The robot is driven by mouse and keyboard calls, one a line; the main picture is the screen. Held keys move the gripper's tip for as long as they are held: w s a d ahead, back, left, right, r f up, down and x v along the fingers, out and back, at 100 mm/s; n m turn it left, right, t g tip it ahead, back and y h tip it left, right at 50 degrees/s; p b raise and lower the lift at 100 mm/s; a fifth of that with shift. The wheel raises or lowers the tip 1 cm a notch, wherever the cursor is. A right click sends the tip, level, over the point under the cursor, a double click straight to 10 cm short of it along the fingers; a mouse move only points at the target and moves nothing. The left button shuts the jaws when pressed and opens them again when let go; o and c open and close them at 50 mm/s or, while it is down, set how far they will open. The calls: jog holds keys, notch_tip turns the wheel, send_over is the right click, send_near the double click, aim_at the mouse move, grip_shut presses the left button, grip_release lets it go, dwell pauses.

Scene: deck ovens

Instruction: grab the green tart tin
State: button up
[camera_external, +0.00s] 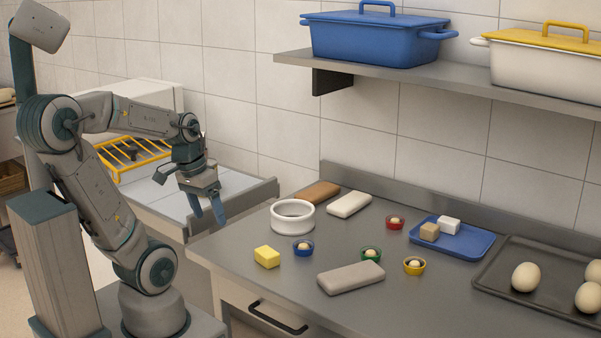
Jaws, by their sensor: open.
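The green tart tin (371,255) is a small round cup with a pale filling. It stands upright on the grey counter (238,262), just behind the right end of a grey-brown slab (350,277) and left of a yellow tin (414,265). My gripper (207,212) is open and empty, pointing down. It is well to the left of the green tin, near the counter's left end. The fingers look clear of any object.
A white ring (293,229), yellow block (267,257) and blue tin (303,247) lie between my gripper and the green tin. A red tin (395,222), blue tray (478,247) and dark baking tray (491,284) lie farther right. A shelf (420,84) overhangs the back.

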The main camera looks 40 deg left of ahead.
notch_tip(320, 180, up, 17)
jog(key=w+d+t+y+p, duration=0.2)
jog(key=t+p, duration=0.1)
jog(key=p, duration=0.8)
jog(key=w+d+f+m+g+b, duration=0.15)
jog(key=w+d+m+b, duration=0.25)
jog(key=w, duration=0.4)
jog(key=w+d+f+m+g+b, duration=0.1)
jog(key=w+d+f+m+b, duration=0.3)
jog(key=w, duration=0.5)
jog(key=w+d+f+m+g+b, duration=0.1)
jog(key=w+d+f+m+b, duration=0.4)
jog(key=d, duration=0.3)
jog(key=w+d+f+m+g+b, duration=0.1)
jog(key=w+d+f+m+b, duration=0.25)
jog(key=w+d+f, duration=0.4)
jog(key=shift+m, duration=0.25)
jog(key=f, duration=0.5)
jog(key=d+f, duration=0.1)
jog(key=f, duration=0.1)
jog(key=shift+s+f+p, duration=0.1)
jog(key=shift+f+p, duration=0.2)
jog(key=shift+p, duration=0.05)
jog(key=shift+a+f+p, duration=0.2)
jog(key=shift+f+p, duration=0.2)
jog(key=shift+f, duration=2.6)
jog(key=c, duration=1)
